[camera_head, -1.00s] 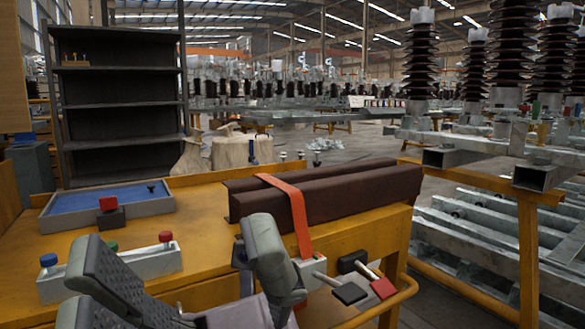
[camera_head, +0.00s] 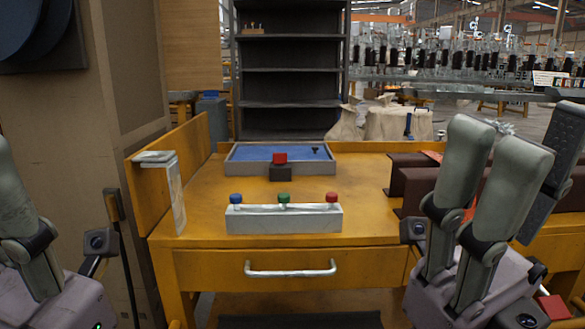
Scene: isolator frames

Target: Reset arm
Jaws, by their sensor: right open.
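My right gripper (camera_head: 512,145) is at the right of the head view, in front of the workbench's right part. Its grey padded fingers point up and stand apart, with nothing between them. My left gripper (camera_head: 22,220) is at the left edge, left of the bench. Only part of it shows, with one grey finger pointing up. The rest is cut off by the frame, so its opening cannot be judged.
The yellow workbench (camera_head: 200,212) carries a grey block with blue, green and red knobs (camera_head: 283,218), a blue-lined tray (camera_head: 245,167) and dark brown beams (camera_head: 400,180) partly behind my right gripper. A dark shelf (camera_head: 290,93) stands behind. A brown wall (camera_head: 80,150) is at left.

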